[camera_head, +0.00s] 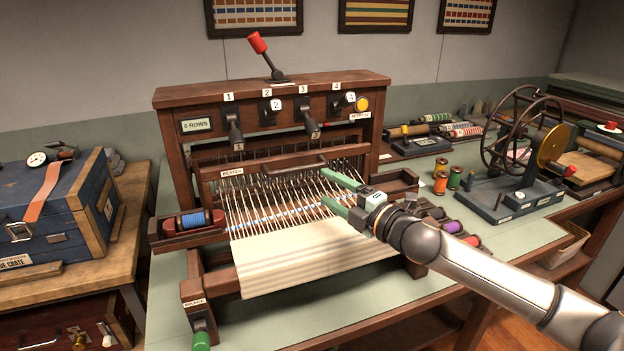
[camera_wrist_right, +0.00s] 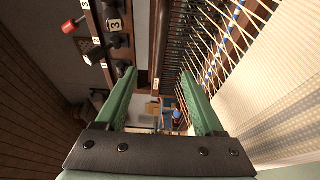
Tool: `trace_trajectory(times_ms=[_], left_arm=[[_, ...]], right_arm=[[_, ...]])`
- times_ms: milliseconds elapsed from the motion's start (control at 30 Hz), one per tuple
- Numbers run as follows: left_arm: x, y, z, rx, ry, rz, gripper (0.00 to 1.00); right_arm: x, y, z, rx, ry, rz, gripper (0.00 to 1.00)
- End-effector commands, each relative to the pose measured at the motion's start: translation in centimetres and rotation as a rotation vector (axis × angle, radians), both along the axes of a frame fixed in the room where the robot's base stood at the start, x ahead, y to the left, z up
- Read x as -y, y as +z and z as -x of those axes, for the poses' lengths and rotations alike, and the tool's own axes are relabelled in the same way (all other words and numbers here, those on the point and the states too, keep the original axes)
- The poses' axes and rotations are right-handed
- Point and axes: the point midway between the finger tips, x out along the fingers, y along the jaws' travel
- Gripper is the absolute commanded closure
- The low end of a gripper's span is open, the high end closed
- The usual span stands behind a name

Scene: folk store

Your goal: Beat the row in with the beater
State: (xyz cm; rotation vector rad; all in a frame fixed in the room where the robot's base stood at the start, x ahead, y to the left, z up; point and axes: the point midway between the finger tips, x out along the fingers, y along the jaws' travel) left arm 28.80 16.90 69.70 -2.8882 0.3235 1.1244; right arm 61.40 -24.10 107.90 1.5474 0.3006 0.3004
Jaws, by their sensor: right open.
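The loom (camera_head: 272,85) stands on the green table. Its beater (camera_head: 222,183) is a wooden bar with a label and a dark handle (camera_head: 294,165) on top, behind the pale warp threads (camera_head: 280,200). Blue and white weft shows across the threads, in front of the beater. Pale striped cloth (camera_head: 315,255) hangs at the front. My right gripper (camera_head: 340,193) is open above the warp at the right, in front of the beater and apart from its handle. In the right wrist view its green fingers (camera_wrist_right: 160,100) are spread with nothing between them. My left gripper is out of view.
A shuttle with blue thread (camera_head: 193,221) sits at the loom's left. Numbered levers (camera_head: 232,130) and a red-knobbed lever (camera_head: 258,43) rise above. Spools (camera_head: 440,182) and a wheeled winder (camera_head: 520,150) stand to the right. A blue crate (camera_head: 60,205) is at left.

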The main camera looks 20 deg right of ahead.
Motion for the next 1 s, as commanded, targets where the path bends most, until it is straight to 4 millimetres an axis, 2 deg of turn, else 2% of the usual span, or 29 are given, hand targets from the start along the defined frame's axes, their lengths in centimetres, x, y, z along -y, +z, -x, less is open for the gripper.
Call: trace_trajectory(times_ms=[400, 700, 1000], left_arm=[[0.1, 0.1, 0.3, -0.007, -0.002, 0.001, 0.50], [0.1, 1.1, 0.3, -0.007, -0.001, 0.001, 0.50], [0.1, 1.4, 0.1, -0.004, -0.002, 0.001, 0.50]], right_arm=[[-1.9, 0.2, -4.4, 0.001, 0.002, -0.004, 0.30], [-3.1, 0.2, -7.4, 0.000, 0.000, -0.003, 0.30], [-3.6, 0.1, -8.7, 0.000, 0.001, -0.002, 0.30]])
